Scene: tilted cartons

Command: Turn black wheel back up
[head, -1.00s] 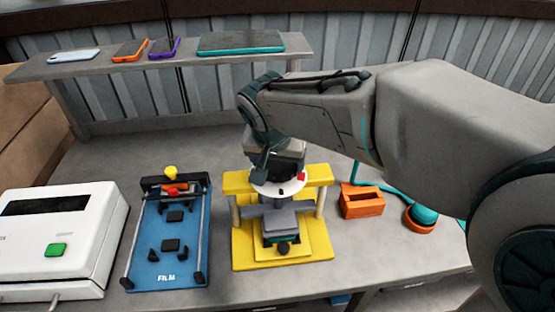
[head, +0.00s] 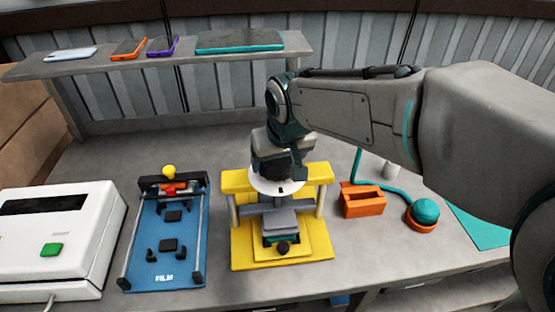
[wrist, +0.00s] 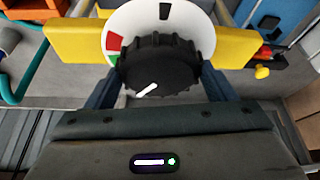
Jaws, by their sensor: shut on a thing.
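The black wheel (wrist: 160,66) is a ribbed knob with a white pointer line, seen in the wrist view. It sits over a white round dial (wrist: 193,22) with a red, a green and a black mark. My gripper (wrist: 160,85) is shut on the wheel, with one finger at each side of it. In the wrist view the white line slants toward the lower left. In the head view my gripper (head: 283,165) is above the dial on the yellow press (head: 244,250), and it hides the wheel.
A blue film jig (head: 143,243) and a white machine (head: 72,275) stand left of the press. An orange holder (head: 362,208) and a teal ball (head: 426,210) on an orange base are to its right. A shelf (head: 90,65) with phones runs behind.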

